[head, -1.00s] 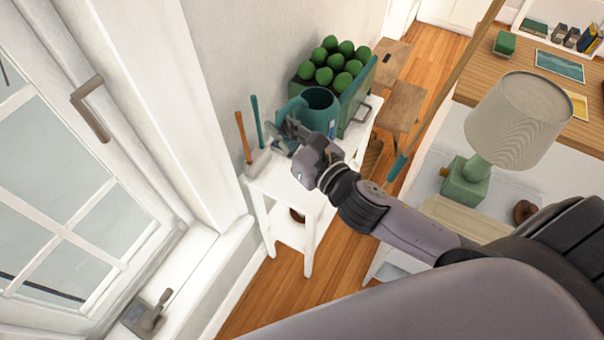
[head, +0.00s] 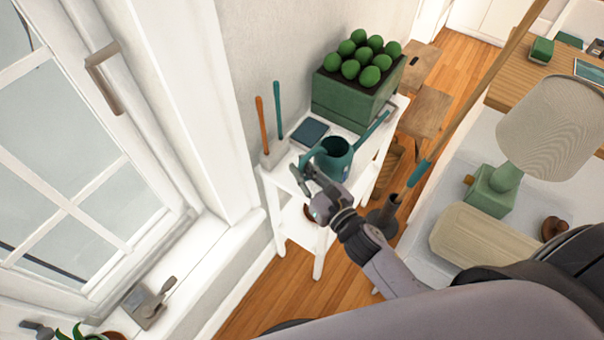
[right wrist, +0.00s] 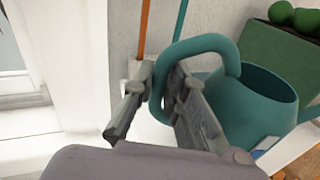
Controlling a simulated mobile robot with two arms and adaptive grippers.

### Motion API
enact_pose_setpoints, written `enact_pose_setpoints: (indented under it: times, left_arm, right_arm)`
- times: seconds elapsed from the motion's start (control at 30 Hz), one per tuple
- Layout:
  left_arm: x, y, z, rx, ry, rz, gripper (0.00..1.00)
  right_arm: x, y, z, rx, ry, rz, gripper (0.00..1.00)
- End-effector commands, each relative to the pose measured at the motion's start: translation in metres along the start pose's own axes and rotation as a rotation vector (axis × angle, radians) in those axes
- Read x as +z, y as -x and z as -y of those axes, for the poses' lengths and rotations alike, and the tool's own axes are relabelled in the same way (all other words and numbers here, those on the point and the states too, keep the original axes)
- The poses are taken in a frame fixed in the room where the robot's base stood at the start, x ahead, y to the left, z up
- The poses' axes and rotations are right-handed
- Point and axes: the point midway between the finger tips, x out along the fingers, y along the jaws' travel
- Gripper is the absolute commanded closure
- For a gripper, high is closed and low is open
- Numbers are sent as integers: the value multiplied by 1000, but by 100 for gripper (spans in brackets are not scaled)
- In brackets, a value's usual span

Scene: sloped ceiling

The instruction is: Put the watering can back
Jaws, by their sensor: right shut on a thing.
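The teal watering can (head: 337,165) is at the front part of the white shelf table (head: 268,182), with its long spout pointing to the upper right. I cannot tell whether its base touches the top. My right gripper (head: 305,172) is shut on the can's handle. In the right wrist view, the gripper (right wrist: 155,105) has its fingers on either side of the looped handle (right wrist: 205,43), and the can's open body (right wrist: 250,105) is to the right. My left gripper is not in view.
A green planter box (head: 345,103) with round green plants stands at the table's back. A dark blue flat item (head: 310,132) lies on the top. Orange and teal handled tools (head: 272,125) stand at the left corner. A lamp (head: 550,130) and a long pole (head: 480,80) are to the right.

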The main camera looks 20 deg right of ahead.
Motion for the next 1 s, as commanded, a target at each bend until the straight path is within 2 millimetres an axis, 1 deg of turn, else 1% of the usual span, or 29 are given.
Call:
enact_pose_setpoints:
  times: [0.03, 0.1, 0.37, 0.5, 0.53, 0.8, 1.0]
  left_arm:
    - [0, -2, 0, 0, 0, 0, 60]
    - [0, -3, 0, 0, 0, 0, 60]
    - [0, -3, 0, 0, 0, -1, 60]
    - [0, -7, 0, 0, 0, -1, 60]
    - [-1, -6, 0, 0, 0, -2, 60]
    - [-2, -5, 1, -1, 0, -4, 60]
    - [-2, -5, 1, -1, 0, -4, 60]
  right_arm:
    - [-5, -1, 0, 0, 2, 5, 100]
    - [-9, -1, 0, 1, 2, 7, 100]
    - [-10, -1, 0, 2, 4, 8, 100]
    - [-14, -2, 0, 2, 4, 8, 100]
    - [-15, -1, 1, 1, 1, 3, 86]
    - [-15, -1, 1, 1, 1, 2, 68]
    - [-15, -1, 0, 1, 1, 2, 67]
